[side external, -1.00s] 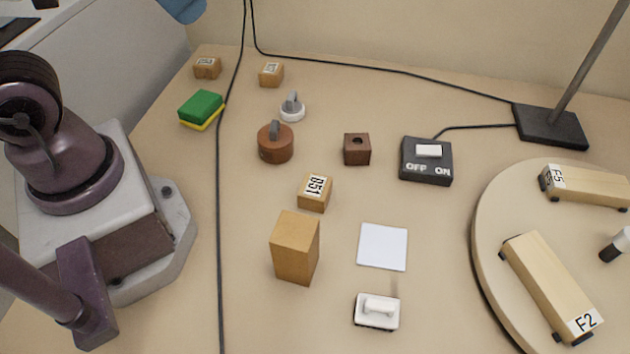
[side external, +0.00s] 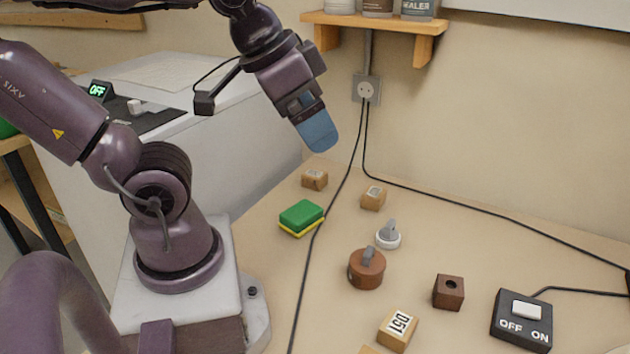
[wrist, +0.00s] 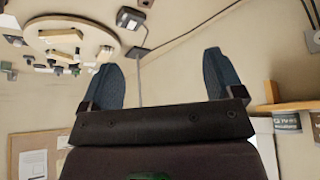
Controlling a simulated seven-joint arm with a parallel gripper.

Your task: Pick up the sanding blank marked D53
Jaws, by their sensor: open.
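No D53 marking is readable in any view. Two small wooden blocks stand at the back of the bench in the side view: a left one (side external: 315,179) and a right one (side external: 373,198). Both carry labels too small to read. A nearer wooden block (side external: 398,328) is marked D51. My gripper (side external: 318,140) hangs in the air above the back left of the bench, apart from all blocks. In the wrist view my gripper (wrist: 158,68) has its two blue fingers wide apart with nothing between them.
A green and yellow sponge (side external: 301,217), a brown knobbed disc (side external: 366,268), a small grey-topped knob (side external: 388,235), a dark holed block (side external: 448,292) and a switch box (side external: 522,319) stand on the bench. Black cables cross it. A shelf (side external: 375,22) juts from the wall. The wrist view shows a turntable (wrist: 92,42).

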